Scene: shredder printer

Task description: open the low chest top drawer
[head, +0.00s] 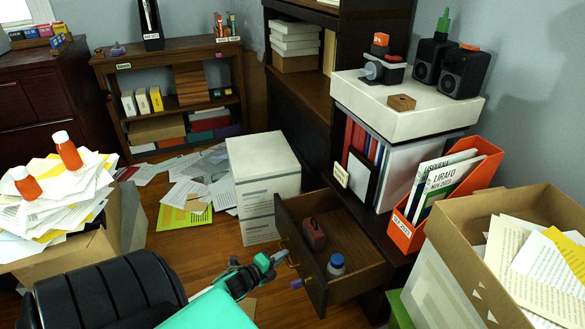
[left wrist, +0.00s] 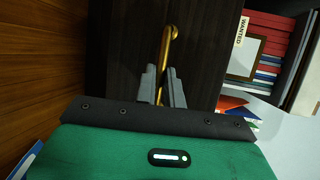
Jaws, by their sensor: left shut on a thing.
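The low chest's top drawer (head: 352,268) stands pulled out from the dark wooden chest, with its inside showing. In the left wrist view, the brass handle (left wrist: 170,40) runs between the grey fingertips of my left gripper (left wrist: 163,85), against the dark drawer front (left wrist: 205,50). The fingers hide part of the handle. My right gripper is not in view.
A white box stack (head: 262,185) stands on the floor just left of the drawer. An orange file holder (head: 450,195) and an open carton of papers (head: 500,250) are at right. Papers (head: 205,172) lie on the floor. A paper-piled carton (head: 75,268) is at left.

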